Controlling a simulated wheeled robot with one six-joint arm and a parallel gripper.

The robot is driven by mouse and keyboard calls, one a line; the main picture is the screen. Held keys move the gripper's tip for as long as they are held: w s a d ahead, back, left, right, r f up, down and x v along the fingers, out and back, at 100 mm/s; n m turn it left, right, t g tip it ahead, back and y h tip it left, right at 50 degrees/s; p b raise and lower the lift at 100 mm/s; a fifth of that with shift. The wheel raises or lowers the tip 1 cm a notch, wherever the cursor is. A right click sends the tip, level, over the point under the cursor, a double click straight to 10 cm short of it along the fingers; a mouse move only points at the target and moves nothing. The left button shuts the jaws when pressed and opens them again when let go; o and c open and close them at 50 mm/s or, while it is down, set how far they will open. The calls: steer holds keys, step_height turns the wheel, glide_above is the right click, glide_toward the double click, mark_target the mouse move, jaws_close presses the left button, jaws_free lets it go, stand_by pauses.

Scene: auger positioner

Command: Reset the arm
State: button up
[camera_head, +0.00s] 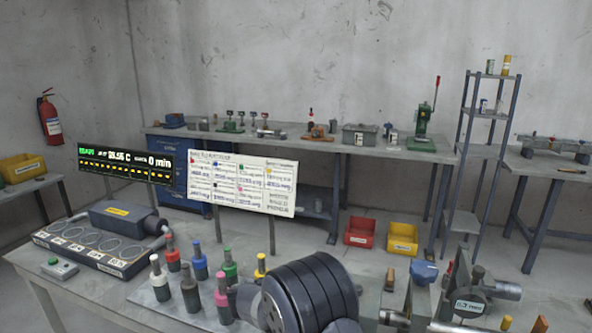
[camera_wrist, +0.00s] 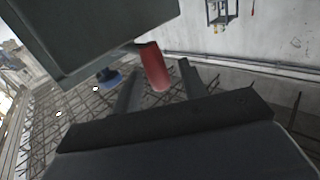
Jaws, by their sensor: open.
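In the wrist view, my gripper (camera_wrist: 162,72) shows as two dark fingers standing apart above its dark body. It is open, and I see nothing held in it. A red cylinder (camera_wrist: 154,66) shows between and beyond the fingers, and I cannot tell what it belongs to. My gripper cannot be made out in the head view.
In the head view, the near bench (camera_head: 90,295) holds several colour-capped bottles (camera_head: 190,288), a unit with round wells (camera_head: 95,245) and a micrometer device (camera_head: 480,290) at right. A display (camera_head: 125,163) and a label board (camera_head: 242,182) stand behind. Red (camera_head: 360,232) and yellow (camera_head: 403,238) bins sit beyond.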

steer(key=shift+w+d, duration=0.25)
steer(key=shift+d, duration=0.35)
steer(key=shift+t, duration=0.3)
steer(key=shift+s, duration=0.1)
steer(key=shift+a, duration=0.1)
